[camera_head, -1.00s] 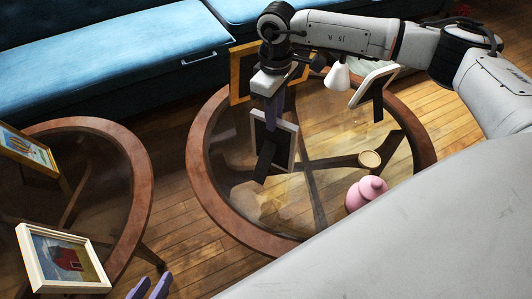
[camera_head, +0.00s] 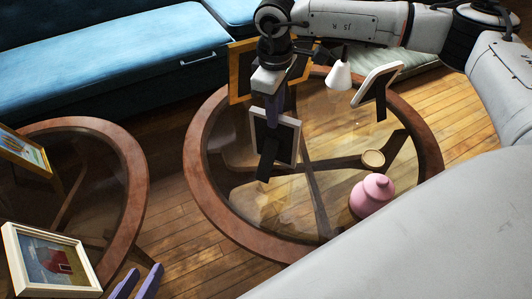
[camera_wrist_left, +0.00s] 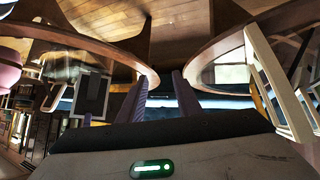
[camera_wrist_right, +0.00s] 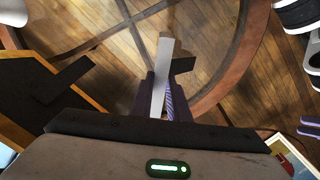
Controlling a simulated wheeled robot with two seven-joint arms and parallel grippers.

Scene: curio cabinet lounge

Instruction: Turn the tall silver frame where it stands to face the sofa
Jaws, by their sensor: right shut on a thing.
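The silver frame (camera_head: 288,140) is on the round glass-topped table, its dark back and strut turned toward my head camera and its picture side hidden. My right gripper (camera_head: 274,98) comes down from above and is shut on its top edge. The right wrist view shows the frame (camera_wrist_right: 161,75) edge-on between the fingers (camera_wrist_right: 160,97). I cannot tell whether its foot touches the glass. The blue sofa (camera_head: 110,55) is at the back left. My left gripper (camera_head: 137,282) is open and empty at the bottom, beside the left table; its fingers (camera_wrist_left: 160,88) stand apart.
Around the held frame stand a gold frame (camera_head: 236,72), a white cone-shaped thing (camera_head: 339,74), a white frame (camera_head: 382,76), a small round dish (camera_head: 373,158) and a pink jar (camera_head: 371,196). The left table (camera_head: 133,170) carries a barn picture (camera_head: 50,262) and another frame (camera_head: 22,150).

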